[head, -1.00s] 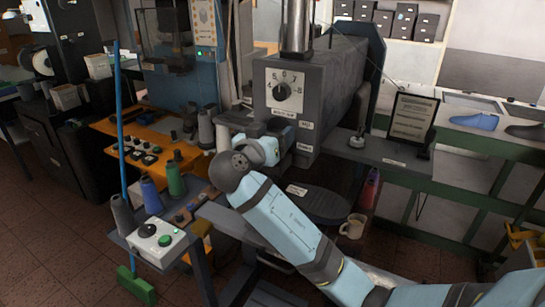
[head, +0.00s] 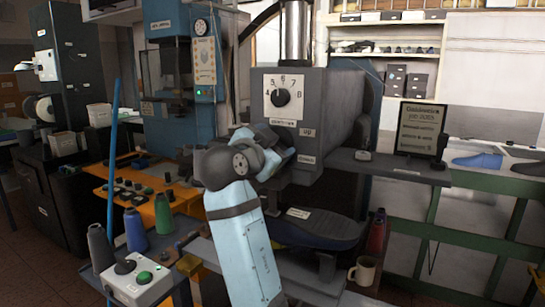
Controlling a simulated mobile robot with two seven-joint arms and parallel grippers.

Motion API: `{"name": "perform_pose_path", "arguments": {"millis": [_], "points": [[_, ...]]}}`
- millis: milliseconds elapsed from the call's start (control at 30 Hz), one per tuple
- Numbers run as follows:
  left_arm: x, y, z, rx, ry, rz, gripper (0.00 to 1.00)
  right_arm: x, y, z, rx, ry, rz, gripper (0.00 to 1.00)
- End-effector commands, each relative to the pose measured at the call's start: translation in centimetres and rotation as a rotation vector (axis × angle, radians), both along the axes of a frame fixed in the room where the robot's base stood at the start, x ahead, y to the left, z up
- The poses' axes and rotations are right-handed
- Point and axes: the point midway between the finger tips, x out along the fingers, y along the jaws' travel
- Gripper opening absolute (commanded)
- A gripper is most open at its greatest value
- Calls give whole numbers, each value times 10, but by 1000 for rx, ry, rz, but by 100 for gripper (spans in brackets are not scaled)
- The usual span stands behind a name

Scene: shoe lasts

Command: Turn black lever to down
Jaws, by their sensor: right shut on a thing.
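The grey press machine (head: 345,105) stands in the middle of the head view, with a dial (head: 282,97) on its front. A label reading "up" (head: 307,132) and a lower label (head: 306,160) sit at the right of its front face. My right gripper (head: 284,157) is against the front below the dial, beside these labels. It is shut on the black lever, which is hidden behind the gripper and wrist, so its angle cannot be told. My left gripper is out of view.
A control box (head: 138,281) with buttons and thread cones (head: 135,230) stand at the lower left. A mug (head: 364,270) and a dark red bottle (head: 376,233) are at the lower right. A framed sign (head: 420,129) stands on the side shelf (head: 390,168).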

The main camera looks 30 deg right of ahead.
Motion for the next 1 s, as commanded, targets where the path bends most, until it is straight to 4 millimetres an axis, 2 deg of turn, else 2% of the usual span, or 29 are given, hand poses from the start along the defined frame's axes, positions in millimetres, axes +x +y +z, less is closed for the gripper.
{"name": "perform_pose_path", "arguments": {"millis": [567, 600, 700, 1000], "points": [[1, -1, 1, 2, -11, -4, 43, 0, 0, 0, 17, -27, 0, 44], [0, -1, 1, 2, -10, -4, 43, 0, 0, 0, 17, -27, 0, 75], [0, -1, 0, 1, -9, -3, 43, 0, 0, 0, 17, -27, 0, 94], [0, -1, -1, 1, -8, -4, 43, 0, 0, 0, 16, -27, 0, 94]]}}
